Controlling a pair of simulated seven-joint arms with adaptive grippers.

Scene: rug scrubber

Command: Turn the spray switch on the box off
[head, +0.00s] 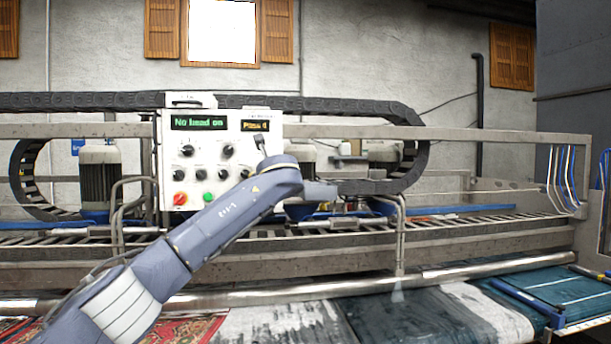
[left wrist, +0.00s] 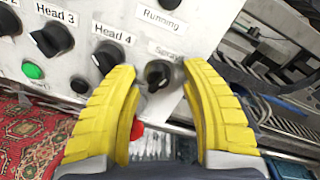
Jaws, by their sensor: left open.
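The white control box (head: 220,128) stands upright in the head view, with lit displays, black knobs and buttons. In the left wrist view, the spray switch (left wrist: 158,75) is a black rotary knob under the label "Spray", to the right of the Head 4 knob (left wrist: 107,58). I cannot tell its setting clearly. My left gripper (left wrist: 157,68) is open, its yellow fingers on either side of the spray switch in the picture, with gaps visible. I see no contact. In the head view my left arm covers the box's lower right corner and the spray switch. My right gripper is not in view.
The Head 3 knob (left wrist: 47,40) and a green button (left wrist: 33,70) lie to the left on the panel. A red button (head: 180,199) is at the box's lower left. Metal rails and a roller (head: 300,293) run across in front, with rugs below.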

